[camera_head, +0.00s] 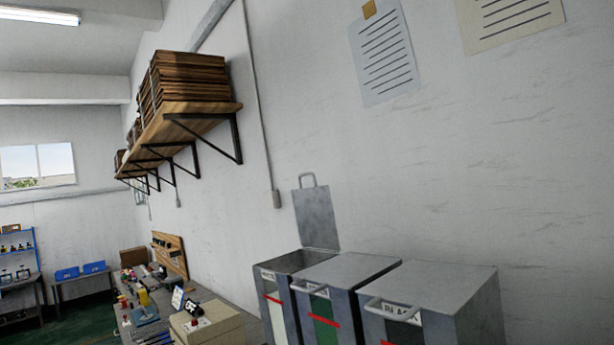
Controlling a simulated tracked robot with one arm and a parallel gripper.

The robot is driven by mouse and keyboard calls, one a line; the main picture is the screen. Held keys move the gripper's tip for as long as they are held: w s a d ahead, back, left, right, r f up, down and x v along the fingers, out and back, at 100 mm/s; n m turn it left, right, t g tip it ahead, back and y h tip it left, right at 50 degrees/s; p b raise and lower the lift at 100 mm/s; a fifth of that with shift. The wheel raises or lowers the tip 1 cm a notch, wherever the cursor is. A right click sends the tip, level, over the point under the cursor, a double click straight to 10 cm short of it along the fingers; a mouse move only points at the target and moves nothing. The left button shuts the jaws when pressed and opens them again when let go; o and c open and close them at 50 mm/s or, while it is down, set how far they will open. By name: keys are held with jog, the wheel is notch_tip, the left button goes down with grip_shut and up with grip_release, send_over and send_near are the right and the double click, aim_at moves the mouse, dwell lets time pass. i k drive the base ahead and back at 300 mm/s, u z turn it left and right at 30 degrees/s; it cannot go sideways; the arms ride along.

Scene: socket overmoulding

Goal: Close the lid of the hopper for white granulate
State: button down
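The hopper for white granulate (290,320) is the leftmost of three grey metal hoppers at the lower middle. Its front has a small label that seems to read WHITE, a pale window strip and a red mark. Its lid (318,217) is open and stands nearly upright at the back, close to the wall, with its loop handle (307,179) at the top. The hopper's top opening is seen at a shallow angle, so its contents are hidden. My gripper is not in view.
The middle hopper (345,270), with a green window, and the right hopper (445,280), labelled BLACK, have shut lids with handles at the front. A cluttered workbench (235,308) lies to the left. A loaded wall shelf (190,108) juts out at upper left.

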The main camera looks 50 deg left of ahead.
aim_at(315, 216)
jog(key=u, duration=0.35)
jog(key=i, duration=0.7)
jog(key=u, duration=0.6)
